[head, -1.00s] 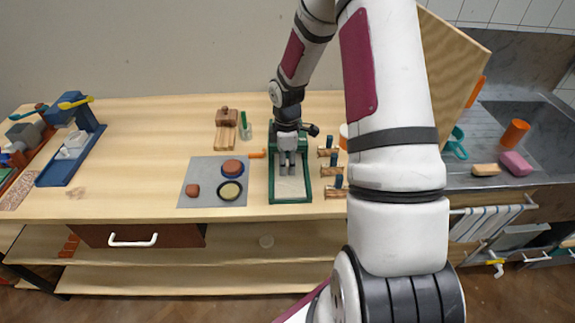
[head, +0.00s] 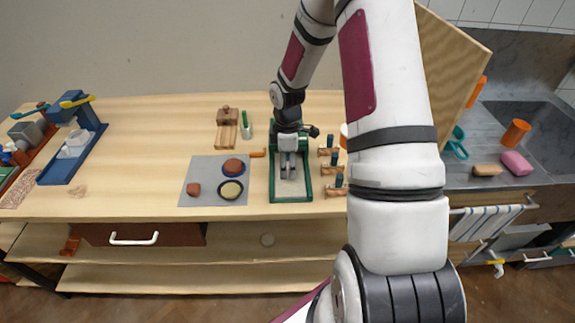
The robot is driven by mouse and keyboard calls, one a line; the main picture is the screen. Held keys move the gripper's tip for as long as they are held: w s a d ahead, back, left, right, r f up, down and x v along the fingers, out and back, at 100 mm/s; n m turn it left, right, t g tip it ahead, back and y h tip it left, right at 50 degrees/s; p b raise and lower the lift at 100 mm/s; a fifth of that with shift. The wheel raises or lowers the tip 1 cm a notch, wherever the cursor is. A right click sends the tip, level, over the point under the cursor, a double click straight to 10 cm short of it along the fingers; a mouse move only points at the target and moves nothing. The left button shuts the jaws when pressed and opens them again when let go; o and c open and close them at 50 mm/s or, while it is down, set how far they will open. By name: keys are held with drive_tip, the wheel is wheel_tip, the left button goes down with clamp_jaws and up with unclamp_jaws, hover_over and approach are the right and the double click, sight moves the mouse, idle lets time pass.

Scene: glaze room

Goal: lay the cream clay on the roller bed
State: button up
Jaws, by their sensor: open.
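The cream clay (head: 230,190) is a pale round piece in a dark-rimmed dish on the grey mat (head: 199,174). The roller bed (head: 291,199) is a green frame with a pale flat surface, just right of the mat. My gripper (head: 288,177) points down over the roller bed, to the right of the cream clay and apart from it. It is open, and I see nothing between its fingers. Its height over the bed is hard to tell, and it hides part of the bed's far end.
Short wooden pieces with dark pegs (head: 335,188) stand right of the bed. A blue press (head: 76,148) stands at the left. The table between press and mat is clear.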

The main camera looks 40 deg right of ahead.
drive_tip(key=s+a+r+m+t+h, duration=0.1)
drive_tip(key=a+r, duration=0.2)
drive_tip(key=r, duration=0.8)
drive_tip(key=s+a+r+m, duration=0.2)
drive_tip(key=r, duration=0.8)
drive_tip(key=s+a+r+m+t, duration=0.2)
drive_tip(key=s+a+r+m, duration=0.2)
drive_tip(key=s, duration=0.5)
drive_tip(key=s+a+r+m+t+y, duration=0.1)
drive_tip(key=s+a+r+m, duration=0.3)
drive_tip(key=s+a+r, duration=0.4)
drive_tip(key=shift+s+a+r+t+b, duration=0.35)
drive_tip(key=shift+a+t, duration=0.15)
drive_tip(key=shift+t, duration=0.3)
drive_tip(key=shift+d, duration=0.1)
